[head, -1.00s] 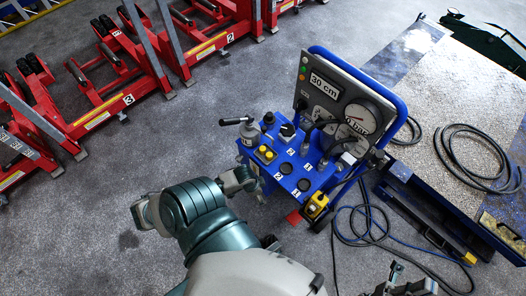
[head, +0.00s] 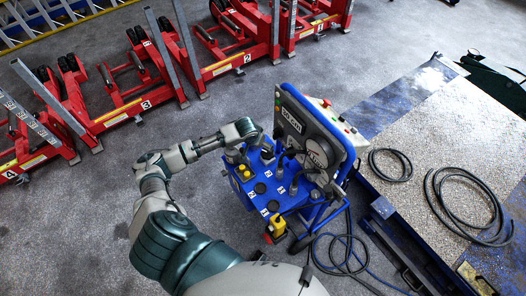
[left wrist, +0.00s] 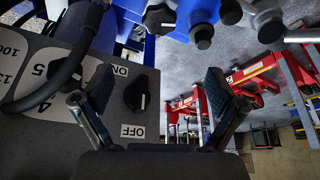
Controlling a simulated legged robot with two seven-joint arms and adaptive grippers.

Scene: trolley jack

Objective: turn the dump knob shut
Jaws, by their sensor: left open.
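The blue pump cart (head: 285,195) stands at the centre of the head view with its gauge panel (head: 300,125) upright. My left gripper (head: 257,138) is beside the panel's left end, above the cart top; the arm hides part of it. In the left wrist view the open, empty gripper (left wrist: 158,84) has one finger over the panel. A black ON/OFF knob (left wrist: 140,94) shows between the fingers, apart from them. No label reading dump is legible, so I cannot tell which is the dump knob.
A black hose (left wrist: 50,85) curves across the panel close to the left finger. A yellow-capped part (head: 245,172) and black round fittings (head: 260,188) are on the cart top. Red wheeled lifts (head: 150,90) stand behind. Hoses (head: 345,250) lie on the floor at right.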

